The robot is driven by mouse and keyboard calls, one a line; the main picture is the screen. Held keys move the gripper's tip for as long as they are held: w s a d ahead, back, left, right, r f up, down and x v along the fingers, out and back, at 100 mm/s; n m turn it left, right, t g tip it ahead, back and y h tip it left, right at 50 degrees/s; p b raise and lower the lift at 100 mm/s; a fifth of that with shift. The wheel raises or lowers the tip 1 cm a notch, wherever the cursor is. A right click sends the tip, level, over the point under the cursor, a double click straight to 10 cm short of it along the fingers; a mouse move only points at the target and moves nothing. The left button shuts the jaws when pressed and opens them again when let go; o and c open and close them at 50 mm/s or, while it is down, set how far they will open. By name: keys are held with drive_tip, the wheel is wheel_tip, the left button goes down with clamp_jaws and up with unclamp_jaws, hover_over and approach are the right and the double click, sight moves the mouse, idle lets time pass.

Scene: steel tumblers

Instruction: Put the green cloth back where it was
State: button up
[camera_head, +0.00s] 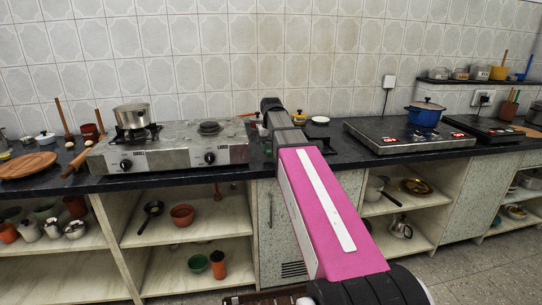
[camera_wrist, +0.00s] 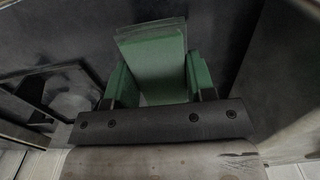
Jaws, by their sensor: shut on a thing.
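The green cloth (camera_wrist: 152,62) shows in the wrist view as a flat, boxy green piece between the fingers of my gripper (camera_wrist: 158,88). My gripper is shut on it. Green also shows at both sides of the fingers, and I cannot tell whether that is cloth or finger. Behind the cloth is a dark surface. In the head view my pink arm reaches toward the counter between the two stoves, and its far end hides the cloth. I cannot tell whether the cloth touches the counter.
The dark counter (camera_head: 264,165) carries a steel gas stove (camera_head: 180,152) with a pot (camera_head: 133,114) on the left. On the right stands another stove (camera_head: 405,138) with a blue pot (camera_head: 424,117). Small bowls stand near my arm's end by the tiled wall. Open shelves below hold pots.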

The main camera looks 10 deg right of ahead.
drive_tip(key=shift+f, duration=1.55)
drive_tip(key=shift+f, duration=0.1)
drive_tip(key=o, duration=1.1)
wheel_tip(320, 180, up, 12)
drive_tip(key=shift+r, duration=0.15)
